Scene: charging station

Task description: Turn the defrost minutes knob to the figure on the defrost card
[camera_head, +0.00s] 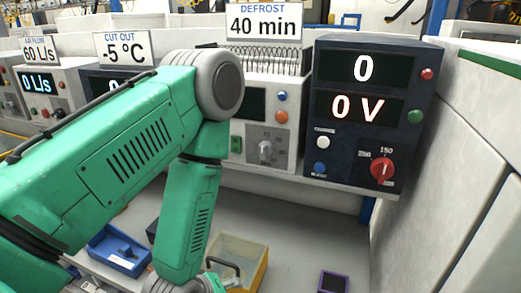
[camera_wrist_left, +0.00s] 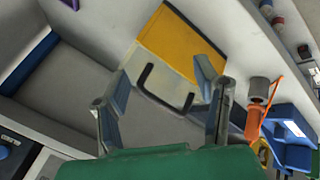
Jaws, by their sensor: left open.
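The defrost card (camera_head: 264,22) reads "DEFROST 40 min" and stands above a white defrost unit (camera_head: 272,172). The unit's grey knob (camera_head: 265,150) sits on a grey dial plate with small marks. Its setting is too small to read surely. The unit's dark display (camera_head: 250,102) shows no readable figure, and my green arm covers its left part. In the left wrist view my left gripper (camera_wrist_left: 163,74) is open and empty, above the yellow bin, apart from the knob. My right gripper is not in view.
A dark blue unit (camera_head: 330,165) with a red knob (camera_head: 381,168) stands to the right, beside a pale side wall (camera_head: 440,170). Below are a yellow bin (camera_head: 262,270) with a black handle (camera_wrist_left: 152,92), a blue bin (camera_head: 118,250) and a purple tray (camera_head: 333,283).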

